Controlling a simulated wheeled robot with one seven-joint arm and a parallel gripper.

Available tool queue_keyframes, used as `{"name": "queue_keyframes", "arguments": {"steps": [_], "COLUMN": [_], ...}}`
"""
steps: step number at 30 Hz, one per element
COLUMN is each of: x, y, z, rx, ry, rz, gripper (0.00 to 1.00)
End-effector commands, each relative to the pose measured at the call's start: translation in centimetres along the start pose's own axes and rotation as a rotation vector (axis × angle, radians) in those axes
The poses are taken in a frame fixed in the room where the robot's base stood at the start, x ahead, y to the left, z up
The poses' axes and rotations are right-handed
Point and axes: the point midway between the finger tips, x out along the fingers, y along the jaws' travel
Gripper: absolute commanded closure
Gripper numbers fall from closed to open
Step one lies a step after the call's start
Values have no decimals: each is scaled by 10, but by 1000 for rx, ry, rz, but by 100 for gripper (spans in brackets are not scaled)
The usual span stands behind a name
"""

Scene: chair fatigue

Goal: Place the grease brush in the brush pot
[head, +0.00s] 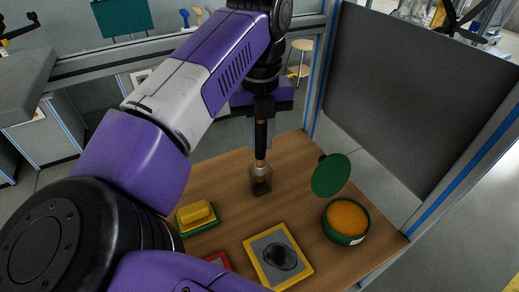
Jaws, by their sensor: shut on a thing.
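My gripper (261,122) points down over the back middle of the wooden table and is shut on the grease brush. The grease brush (260,154) is upright, with a dark upper handle, an orange-brown lower part and a pale band below. Its lower end meets a small dark olive, see-through-looking shape that appears to be the brush pot (261,184), standing on the table. The brush's tip seems to be inside the pot's mouth. I cannot tell whether it touches the bottom.
A green tin of orange grease (347,220) stands at the right, with a green round lid (331,175) beside it. A yellow-framed tray (278,256) with a dark patch lies in front. A yellow block (197,213) sits on a green base at left. A grey panel (420,85) stands behind the right side.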

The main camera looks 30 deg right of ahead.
Motion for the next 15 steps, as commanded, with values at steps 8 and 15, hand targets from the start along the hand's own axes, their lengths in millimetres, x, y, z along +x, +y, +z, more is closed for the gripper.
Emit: {"name": "queue_keyframes", "arguments": {"steps": [8, 15], "x": [29, 31], "y": [0, 0], "z": [-7, -7], "rx": [-4, -4], "ry": [0, 0], "rz": [0, 0], "gripper": [100, 100]}}
